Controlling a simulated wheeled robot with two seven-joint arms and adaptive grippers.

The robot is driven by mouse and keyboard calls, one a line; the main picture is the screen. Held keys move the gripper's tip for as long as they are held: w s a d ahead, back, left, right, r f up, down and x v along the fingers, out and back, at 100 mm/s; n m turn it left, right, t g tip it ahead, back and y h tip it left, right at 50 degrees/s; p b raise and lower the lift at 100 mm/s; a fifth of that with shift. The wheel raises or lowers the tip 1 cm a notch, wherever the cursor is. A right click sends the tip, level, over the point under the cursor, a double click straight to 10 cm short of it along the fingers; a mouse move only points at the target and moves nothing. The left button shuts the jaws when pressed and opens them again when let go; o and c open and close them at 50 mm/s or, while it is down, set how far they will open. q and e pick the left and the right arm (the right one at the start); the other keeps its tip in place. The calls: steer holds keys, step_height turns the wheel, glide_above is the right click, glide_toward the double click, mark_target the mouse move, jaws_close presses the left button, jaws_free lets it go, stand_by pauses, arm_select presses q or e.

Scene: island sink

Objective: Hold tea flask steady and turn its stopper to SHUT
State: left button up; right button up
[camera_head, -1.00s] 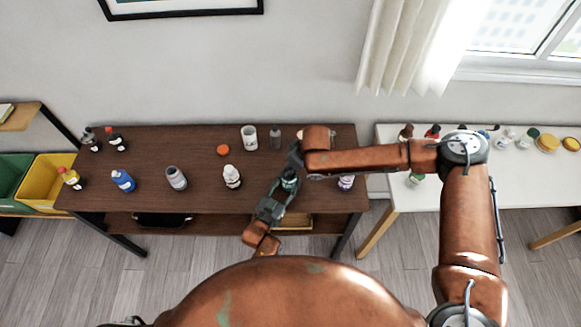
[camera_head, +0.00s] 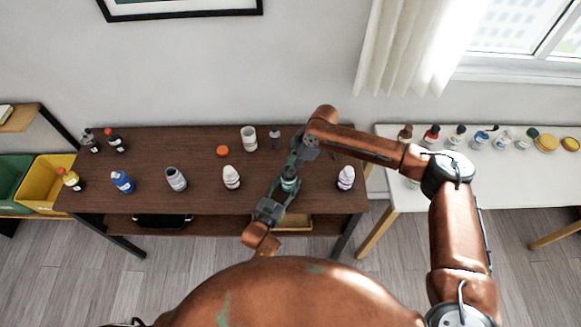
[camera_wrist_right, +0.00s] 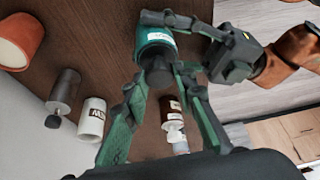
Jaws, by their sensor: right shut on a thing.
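The tea flask (camera_head: 289,185) is teal-green with a dark top and stands near the front edge of the brown table. In the right wrist view the flask (camera_wrist_right: 155,38) shows a white label, too small to read, and its dark stopper (camera_wrist_right: 158,77). My left gripper (camera_head: 284,190) comes from the front with its fingers on either side of the flask body, shut on it. My right gripper (camera_head: 292,168) reaches in from behind, its green fingers shut on the stopper. The fingers partly hide the stopper, and its turn position cannot be read.
On the brown table (camera_head: 200,200), a white cup (camera_head: 249,138) and a dark grey container (camera_head: 275,139) stand behind the flask. An orange round object (camera_head: 223,151) lies further back.

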steer(key=n+g, duration=0.1)
steer(key=n, duration=0.3)
steer(key=shift+w+g, duration=0.2)
steer(key=shift+g, duration=0.2)
steer(key=shift+w+n+g+h, duration=0.1)
steer(key=shift+n+g+h, duration=0.45)
steer(key=shift+n, duration=1.55)
steer(key=o, duration=1.2)
steer(key=shift+c, duration=0.2)
steer(key=v, duration=1.2)
steer(key=shift+a, duration=0.15)
